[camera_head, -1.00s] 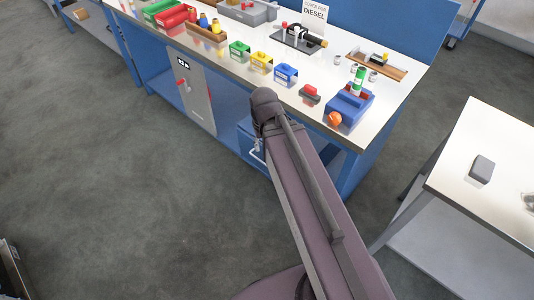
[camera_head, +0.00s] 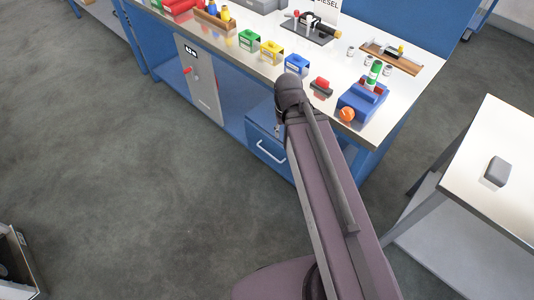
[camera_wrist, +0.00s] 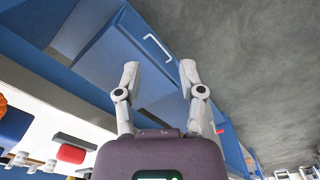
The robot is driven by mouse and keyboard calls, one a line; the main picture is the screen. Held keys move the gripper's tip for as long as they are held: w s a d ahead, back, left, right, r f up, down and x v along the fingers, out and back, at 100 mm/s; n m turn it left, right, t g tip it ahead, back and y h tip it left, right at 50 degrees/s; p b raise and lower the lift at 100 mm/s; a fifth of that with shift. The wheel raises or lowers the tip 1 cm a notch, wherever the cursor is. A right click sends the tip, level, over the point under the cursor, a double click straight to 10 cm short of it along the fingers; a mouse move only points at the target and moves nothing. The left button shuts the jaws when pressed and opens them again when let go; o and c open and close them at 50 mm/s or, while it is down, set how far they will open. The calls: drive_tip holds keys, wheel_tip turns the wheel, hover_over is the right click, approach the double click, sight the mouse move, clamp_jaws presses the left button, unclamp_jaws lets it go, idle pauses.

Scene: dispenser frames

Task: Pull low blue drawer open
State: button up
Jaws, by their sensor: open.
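The blue drawer (camera_head: 258,140) sits under the right part of the workbench, with a pale bar handle (camera_head: 270,153) on its front. My gripper (camera_wrist: 159,70) is open and empty. Its two fingers are spread, and the handle appears between and past their tips, apart from them. In the head view my arm hides most of the gripper and part of the drawer's right side. I cannot tell whether the drawer stands slightly out.
A grey panel (camera_head: 198,80) with a red handle is left of the drawer. The benchtop above holds coloured blocks and a blue holder (camera_head: 362,100) with an orange knob. A white table (camera_head: 495,185) stands at the right. The floor (camera_head: 150,190) in front is clear.

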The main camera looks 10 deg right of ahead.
drive_tip(key=w+f+n+b, duration=0.2)
drive_tip(key=w+f+b, duration=0.7)
drive_tip(key=f+b, duration=0.3)
drive_tip(key=w+a+f+n+h+b, duration=0.1)
drive_tip(key=w+f+n+b, duration=0.1)
drive_tip(key=w+f+b, duration=0.7)
drive_tip(key=w+a+f+n+t+b, duration=0.1)
drive_tip(key=w+f+n+b, duration=0.2)
drive_tip(key=w+f+b, duration=0.6)
drive_tip(key=shift+f+h+b, duration=0.4)
drive_tip(key=shift+f+b, duration=3.65)
drive_tip(key=shift+f, duration=0.15)
drive_tip(key=shift+w, duration=0.1)
drive_tip(key=shift+f, duration=0.2)
drive_tip(key=f+b, duration=0.4)
drive_tip(key=w+d+f+b, duration=0.1)
drive_tip(key=f+b, duration=0.3)
drive_tip(key=b, duration=0.1)
drive_tip(key=d+f+b, duration=0.1)
drive_tip(key=f+b, duration=0.3)
drive_tip(key=f, duration=0.1)
drive_tip(key=shift+w, duration=0.25)
clamp_jaws()
